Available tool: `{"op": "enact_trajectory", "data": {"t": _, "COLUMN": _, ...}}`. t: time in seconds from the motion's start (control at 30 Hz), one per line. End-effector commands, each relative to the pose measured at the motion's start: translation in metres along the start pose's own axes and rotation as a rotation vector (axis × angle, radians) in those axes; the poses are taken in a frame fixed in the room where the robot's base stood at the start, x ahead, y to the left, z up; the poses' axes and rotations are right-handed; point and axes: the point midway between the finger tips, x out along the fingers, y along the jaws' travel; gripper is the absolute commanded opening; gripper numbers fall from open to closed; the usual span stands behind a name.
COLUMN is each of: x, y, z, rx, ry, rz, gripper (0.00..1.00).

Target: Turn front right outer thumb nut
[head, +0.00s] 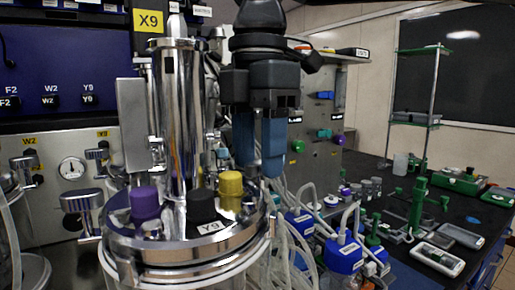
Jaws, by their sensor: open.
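A glass vessel with a round steel lid (185,248) stands in the foreground of the head view. Purple (145,203), black (202,205) and yellow (231,188) caps stand on the lid, with a "Y9" label near the black one. My gripper (259,172) points down over the lid's right edge, right of the yellow cap. Its blue fingers are apart, with nothing clearly held. Small steel parts show near the fingertips. I cannot tell which of them is the front right outer thumb nut; the fingers partly hide that area.
Clear tubes (292,225) and blue-capped bottles (343,254) crowd the right side. A dark bench (460,215) with green stands lies farther right.

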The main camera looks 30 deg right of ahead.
Motion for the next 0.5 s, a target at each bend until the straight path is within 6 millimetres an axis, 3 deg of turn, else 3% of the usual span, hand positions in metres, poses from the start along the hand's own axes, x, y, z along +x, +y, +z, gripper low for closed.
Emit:
{"op": "enact_trajectory", "data": {"t": 0.17, "x": -0.0001, "y": 0.0001, "z": 0.0, "rx": 0.0, "ry": 0.0, "rz": 0.0, "gripper": 0.46}}
{"op": "enact_trajectory", "data": {"t": 0.5, "x": -0.0002, "y": 0.0001, "z": 0.0, "rx": 0.0, "ry": 0.0, "rz": 0.0, "gripper": 0.13}}
